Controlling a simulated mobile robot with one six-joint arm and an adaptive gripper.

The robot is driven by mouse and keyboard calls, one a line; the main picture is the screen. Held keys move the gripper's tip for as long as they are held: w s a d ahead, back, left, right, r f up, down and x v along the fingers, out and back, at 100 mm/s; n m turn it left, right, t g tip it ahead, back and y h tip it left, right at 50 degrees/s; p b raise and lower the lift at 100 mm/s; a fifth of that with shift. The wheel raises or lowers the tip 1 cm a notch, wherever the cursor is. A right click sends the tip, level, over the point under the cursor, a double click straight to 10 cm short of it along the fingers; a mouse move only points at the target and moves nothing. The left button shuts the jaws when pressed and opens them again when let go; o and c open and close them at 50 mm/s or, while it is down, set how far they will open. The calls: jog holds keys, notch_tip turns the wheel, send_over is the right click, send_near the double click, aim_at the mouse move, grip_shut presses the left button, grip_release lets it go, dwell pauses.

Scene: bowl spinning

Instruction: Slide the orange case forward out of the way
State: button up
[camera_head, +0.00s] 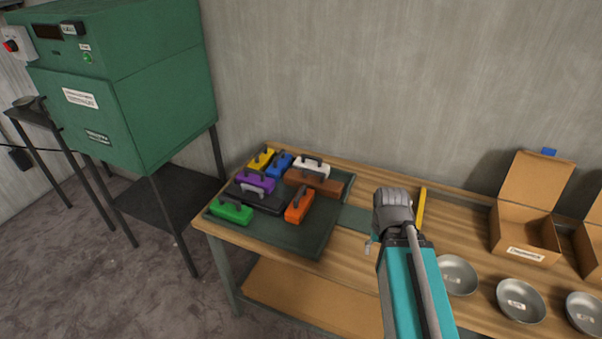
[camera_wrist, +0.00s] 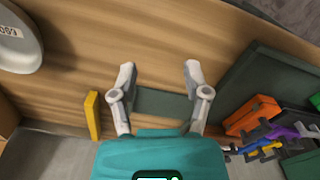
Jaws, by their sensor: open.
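The orange case (camera_head: 299,205) lies on the dark green tray (camera_head: 322,240), near the tray's right side. It is a small block with a dark handle on top. In the wrist view the orange case (camera_wrist: 253,114) is at the right, on the tray (camera_wrist: 262,75). My gripper (camera_head: 370,245) is over the table, to the right of the tray and apart from the case. In the wrist view my gripper (camera_wrist: 160,75) has its two fingers spread with nothing between them, above the wooden table and a dark green strip (camera_wrist: 163,103).
Black, green (camera_head: 231,212), purple, yellow, blue and white cases and a brown block (camera_head: 318,181) crowd the tray beside the orange case. A yellow bar (camera_head: 421,208), metal bowls (camera_head: 457,275) and open cardboard boxes (camera_head: 525,235) are to the right. A wall stands behind the table.

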jog(key=w+a+r+m+p, duration=0.25)
jog(key=w+a, duration=0.75)
jog(key=w, duration=0.5)
notch_tip(320, 180, up, 2)
jog(key=m+p, duration=0.2)
send_over(300, 193)
jog(key=shift+w+n, duration=0.25)
jog(key=shift+f, duration=0.15)
notch_tip(300, 193, down, 7)
jog(key=b, duration=0.7)
jog(key=shift+f, duration=0.1)
grip_shut()
jog(key=shift+s, duration=0.15)
